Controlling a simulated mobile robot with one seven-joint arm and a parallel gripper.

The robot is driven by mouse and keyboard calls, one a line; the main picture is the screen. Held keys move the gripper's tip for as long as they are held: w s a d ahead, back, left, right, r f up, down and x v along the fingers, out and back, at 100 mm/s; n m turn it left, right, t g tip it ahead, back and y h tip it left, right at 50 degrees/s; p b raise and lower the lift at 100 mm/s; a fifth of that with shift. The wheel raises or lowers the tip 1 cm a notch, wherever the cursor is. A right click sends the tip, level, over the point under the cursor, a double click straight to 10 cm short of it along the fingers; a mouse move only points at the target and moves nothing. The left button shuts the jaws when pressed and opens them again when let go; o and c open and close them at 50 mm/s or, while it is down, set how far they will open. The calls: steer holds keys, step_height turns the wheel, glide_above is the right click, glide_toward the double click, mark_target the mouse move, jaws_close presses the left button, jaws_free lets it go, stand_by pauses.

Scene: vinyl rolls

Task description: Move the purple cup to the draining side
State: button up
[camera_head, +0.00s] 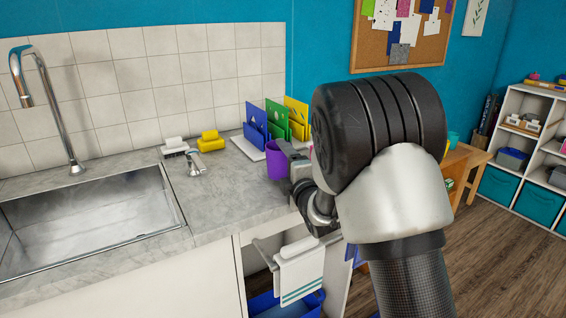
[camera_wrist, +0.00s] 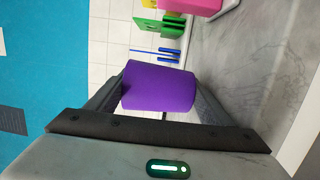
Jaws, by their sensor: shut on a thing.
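The purple cup (camera_head: 276,161) is over the right part of the grey countertop (camera_head: 235,205), in front of the blue, green and yellow boards. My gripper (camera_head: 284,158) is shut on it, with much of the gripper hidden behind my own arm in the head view. In the wrist view the cup (camera_wrist: 158,88) sits between the two fingers. I cannot tell whether its base touches the counter. The sink (camera_head: 90,222) is at the left. I cannot tell which part is the draining side.
Upright boards (camera_head: 277,122) stand on a white base behind the cup. A yellow block (camera_head: 210,141), a white-and-grey block (camera_head: 174,147) and a small tap (camera_head: 195,163) are to its left. A tall faucet (camera_head: 45,110) rises behind the sink. A towel (camera_head: 300,272) hangs below.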

steer(key=shift+r, duration=0.1)
stand_by(0.3)
steer(key=o, duration=1.2)
steer(key=shift+f, duration=0.3)
steer(key=shift+c, duration=0.5)
steer(key=shift+s, duration=0.2)
steer(key=shift+c, duration=0.2)
steer(key=shift+s+d, duration=0.15)
steer(key=shift+w+r, duration=0.1)
steer(key=shift+w, duration=0.1)
